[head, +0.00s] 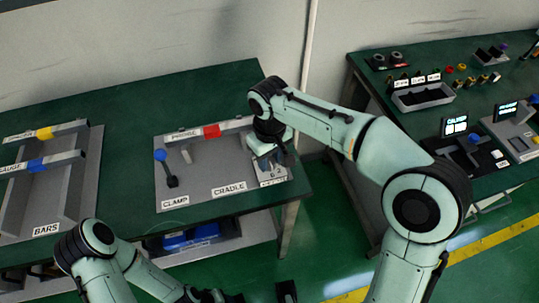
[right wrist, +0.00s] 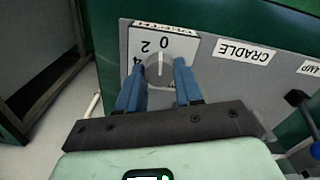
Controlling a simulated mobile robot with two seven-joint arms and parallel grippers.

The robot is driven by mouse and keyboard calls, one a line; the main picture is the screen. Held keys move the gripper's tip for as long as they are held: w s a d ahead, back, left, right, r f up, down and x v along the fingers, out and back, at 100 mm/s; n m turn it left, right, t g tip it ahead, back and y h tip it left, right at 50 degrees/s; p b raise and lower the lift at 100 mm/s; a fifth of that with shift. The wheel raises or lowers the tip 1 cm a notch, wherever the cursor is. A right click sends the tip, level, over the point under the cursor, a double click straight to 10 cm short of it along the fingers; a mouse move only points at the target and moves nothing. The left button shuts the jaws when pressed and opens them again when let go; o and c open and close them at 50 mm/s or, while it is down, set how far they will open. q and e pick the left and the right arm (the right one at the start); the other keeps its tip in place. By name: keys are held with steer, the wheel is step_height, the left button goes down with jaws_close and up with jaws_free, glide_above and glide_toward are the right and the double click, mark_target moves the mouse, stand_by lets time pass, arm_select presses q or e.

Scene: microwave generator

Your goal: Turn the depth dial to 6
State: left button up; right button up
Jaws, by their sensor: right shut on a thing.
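The depth dial (right wrist: 160,70) is a round grey knob with a pale pointer line, on a white plate (right wrist: 178,40) marked 0, 2 and 4 in the right wrist view. The pointer line points up toward the 0, near the gap between 0 and 2. My right gripper (right wrist: 161,82) is shut on the dial, one blue finger on each side. In the head view the right gripper (head: 270,160) reaches down over the plate and hides the dial. My left gripper (head: 232,297) is at the bottom edge, partly cut off, and its jaws are unclear.
The dial plate sits at the right end of a grey panel (head: 215,185) with CLAMP and CRADLE labels. A bars fixture (head: 45,190) stands left. Another green bench (head: 440,150) stands right.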

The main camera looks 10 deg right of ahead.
steer(key=n+p, duration=0.2)
steer(key=n, duration=0.1)
steer(key=shift+r, duration=0.15)
steer(key=n+p, duration=0.1)
steer(key=n, duration=0.3)
steer(key=shift+p, duration=0.4)
steer(key=n+p, duration=0.3)
steer(key=n, duration=0.3)
steer(key=n+p, duration=0.1)
steer(key=n, duration=0.3)
steer(key=shift+w, duration=0.1)
steer(key=n+p, duration=0.1)
steer(key=n, duration=0.2)
steer(key=shift+n+p, duration=0.3)
steer(key=shift+p, duration=0.1)
steer(key=shift+n, duration=1.2)
arm_select(q)
steer(key=w+r+t, duration=0.1)
steer(key=w+r, duration=0.8)
steer(key=r, duration=0.3)
steer(key=shift+w+r+p, duration=0.2)
steer(key=shift+r+p, duration=0.1)
steer(key=shift+r, duration=0.1)
arm_select(e)
steer(key=shift+n, duration=1.2)
steer(key=o, duration=1)
